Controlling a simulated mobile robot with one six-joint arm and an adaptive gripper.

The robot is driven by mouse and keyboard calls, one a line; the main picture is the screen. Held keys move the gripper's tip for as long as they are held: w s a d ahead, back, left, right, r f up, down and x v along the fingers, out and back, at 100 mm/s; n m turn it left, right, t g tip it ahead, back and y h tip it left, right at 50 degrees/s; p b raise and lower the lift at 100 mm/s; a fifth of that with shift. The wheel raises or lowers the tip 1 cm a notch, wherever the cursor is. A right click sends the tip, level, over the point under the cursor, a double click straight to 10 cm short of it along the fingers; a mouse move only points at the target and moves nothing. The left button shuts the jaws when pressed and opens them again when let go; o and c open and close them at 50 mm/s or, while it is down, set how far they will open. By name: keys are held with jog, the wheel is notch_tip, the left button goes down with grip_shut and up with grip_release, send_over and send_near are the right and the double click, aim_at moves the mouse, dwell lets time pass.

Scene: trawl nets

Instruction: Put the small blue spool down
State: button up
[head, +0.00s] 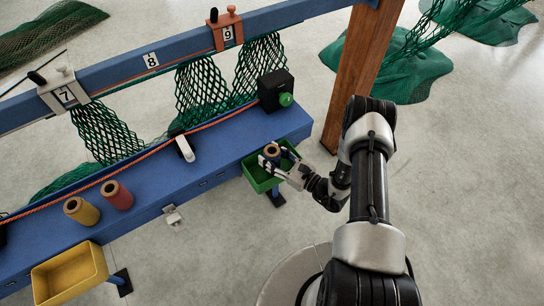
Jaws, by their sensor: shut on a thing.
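The small blue spool (272,152) is upright, with its tan core end facing up, in the head view right of centre. My gripper (271,161) is shut on it from the right side. The spool is at the opening of a green bin (254,176) fixed at the front edge of the blue bench. My fingers partly hide its lower part, and I cannot tell whether it touches the bin floor.
A yellow spool (81,210) and a red spool (117,194) stand on the blue bench (222,150). A yellow bin (68,275) hangs at lower left. A black box with a green button (275,90) and a wooden post (361,70) are near my arm.

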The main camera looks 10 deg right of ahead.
jog(key=shift+s+f, duration=0.1)
jog(key=shift+f, duration=0.3)
jog(key=o, duration=0.9)
jog(key=shift+f, duration=0.1)
jog(key=shift+o, duration=1.2)
jog(key=shift+r, duration=0.35)
jog(key=r+p+v, duration=0.1)
jog(key=p+v, duration=0.1)
jog(key=v, duration=1)
jog(key=s+a+r+n+g+y, duration=0.1)
jog(key=a+r+n+g, duration=0.35)
jog(key=r, duration=0.35)
jog(key=s+a+r+n+g, duration=0.2)
jog(key=a+r+n+g, duration=0.1)
jog(key=r+n+g, duration=0.3)
jog(key=s+a+r+n+g+y, duration=0.1)
jog(key=a+r+n+g, duration=0.25)
jog(key=r+n, duration=0.4)
jog(key=s+d+r+n+t+h, duration=0.2)
jog(key=s+r+n+h, duration=0.3)
jog(key=s+r+h, duration=0.1)
jog(key=s+d+r+n+t+h, duration=0.2)
jog(key=s+r+n+h, duration=0.3)
jog(key=s+r+h, duration=0.2)
notch_tip(320, 180, up, 3)
jog(key=shift+s+f+t, duration=0.2)
jog(key=shift+s+t, duration=0.1)
jog(key=shift+s, duration=0.3)
